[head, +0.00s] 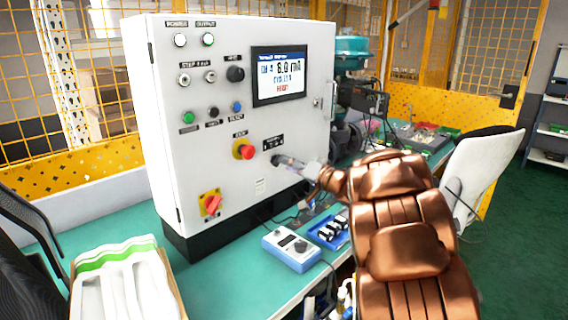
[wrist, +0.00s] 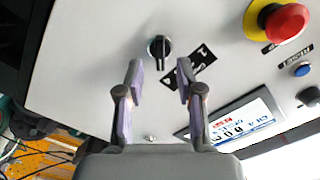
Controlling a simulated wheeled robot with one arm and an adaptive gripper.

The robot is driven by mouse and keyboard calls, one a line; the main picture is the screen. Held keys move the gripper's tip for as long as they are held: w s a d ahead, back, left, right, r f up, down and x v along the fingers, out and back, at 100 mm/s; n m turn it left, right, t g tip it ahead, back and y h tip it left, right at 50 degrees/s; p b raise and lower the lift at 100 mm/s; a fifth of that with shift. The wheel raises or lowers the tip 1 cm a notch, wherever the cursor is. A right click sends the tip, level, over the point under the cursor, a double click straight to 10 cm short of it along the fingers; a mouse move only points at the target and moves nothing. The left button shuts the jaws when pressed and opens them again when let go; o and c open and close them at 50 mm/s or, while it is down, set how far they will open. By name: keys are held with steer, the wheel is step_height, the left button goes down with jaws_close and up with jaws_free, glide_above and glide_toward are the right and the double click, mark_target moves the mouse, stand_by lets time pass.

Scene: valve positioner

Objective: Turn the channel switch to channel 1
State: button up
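The channel switch (wrist: 158,47) is a round black knob with a pale pointer line, on the white panel face. Its black label (wrist: 203,56) with white digits is beside it, partly covered by a finger. In the head view the switch (head: 277,160) shows just left of my gripper (head: 291,163). In the wrist view my gripper (wrist: 159,70) is open. Its two fingertips lie either side of the line to the knob, with a gap on each side and nothing held. The display (head: 279,75) reads 8.0 mA beside a channel number that looks like 4.
A red emergency button (head: 244,149) on a yellow ring sits left of the switch. A red and yellow rotary handle (head: 211,203) is lower left. A blue-grey meter (head: 291,250) and a blue tray (head: 330,230) lie on the green bench below.

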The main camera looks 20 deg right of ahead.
mark_target(277, 160)
steer(key=shift+x, duration=1.35)
jaws_close()
